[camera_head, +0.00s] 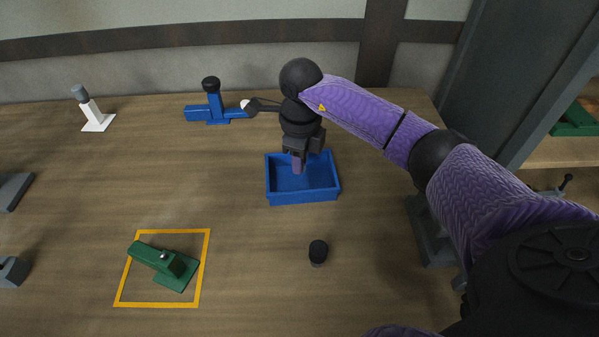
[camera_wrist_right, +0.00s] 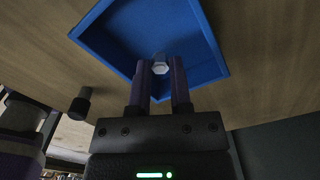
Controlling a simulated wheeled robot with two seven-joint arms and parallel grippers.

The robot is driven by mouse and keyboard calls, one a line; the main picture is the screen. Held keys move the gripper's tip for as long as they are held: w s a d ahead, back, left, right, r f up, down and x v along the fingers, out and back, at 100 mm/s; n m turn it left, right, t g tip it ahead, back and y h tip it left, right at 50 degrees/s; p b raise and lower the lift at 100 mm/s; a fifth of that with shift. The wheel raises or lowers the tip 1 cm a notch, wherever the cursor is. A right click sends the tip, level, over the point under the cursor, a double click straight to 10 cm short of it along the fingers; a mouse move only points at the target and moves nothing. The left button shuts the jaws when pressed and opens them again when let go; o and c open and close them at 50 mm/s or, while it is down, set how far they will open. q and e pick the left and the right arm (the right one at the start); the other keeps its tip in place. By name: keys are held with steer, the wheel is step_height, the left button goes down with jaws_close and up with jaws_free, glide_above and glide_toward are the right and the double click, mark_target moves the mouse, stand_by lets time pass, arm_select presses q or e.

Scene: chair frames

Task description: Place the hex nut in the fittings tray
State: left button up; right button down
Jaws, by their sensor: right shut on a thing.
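The hex nut (camera_wrist_right: 160,67) is a small pale metal piece between the fingertips of my right gripper in the right wrist view. My right gripper (camera_head: 297,168) is shut on it and points down over the blue fittings tray (camera_head: 303,197). The tray is open-topped and also shows in the right wrist view (camera_wrist_right: 118,41), with a bare floor around the fingers. In the head view the nut is hidden or too small to make out. I cannot tell whether the nut touches the tray floor. My left gripper is not in view.
A black-capped cylinder (camera_head: 318,252) stands in front of the tray. A green fixture (camera_head: 172,266) lies in a yellow outlined square (camera_head: 206,250). A blue clamp-like fixture (camera_head: 215,108) and a white stand (camera_head: 94,115) are at the back. The table's middle left is clear.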

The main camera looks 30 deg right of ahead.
mark_target(300, 181)
step_height(300, 181, down, 3)
steer(key=shift+f+b, duration=0.15)
steer(key=shift+b, duration=0.25)
steer(key=shift+f, duration=0.2)
steer(key=c, duration=0.5)
jaws_free()
steer(key=shift+r, duration=0.1)
steer(key=shift+c, duration=0.2)
step_height(300, 181, up, 12)
steer(key=p, duration=0.4)
steer(key=shift+r, duration=0.15)
